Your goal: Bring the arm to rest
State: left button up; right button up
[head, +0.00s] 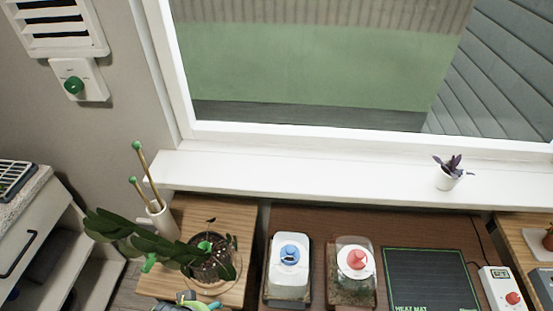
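Neither of my grippers can be made out in the head view. A leafy potted plant (211,262) stands on the wooden surface (240,222) at the lower left. Its long dark green leaves (122,229) lean out to the left. A grey and green object (187,299) is cut off by the bottom edge just below the pot, and I cannot tell what it is.
A white holder with green-tipped sticks (159,215) stands behind the plant. Two lidded containers, blue-knobbed (290,257) and red-knobbed (356,261), sit beside a heat mat (430,282) and a controller (502,288). A small purple plant (447,180) stands on the white windowsill (300,176).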

pick_arm(q)
notch_tip(320, 180, down, 15)
jog(key=s+b, duration=0.2)
jog(key=s, duration=0.1)
jog(key=s+a+f+g+b, duration=0.2)
jog(key=s+a+f, duration=0.1)
jog(key=s+f, duration=1.3)
notch_tip(320, 180, down, 3)
jog(key=shift+r+b, duration=0.1)
jog(key=shift+b, duration=0.25)
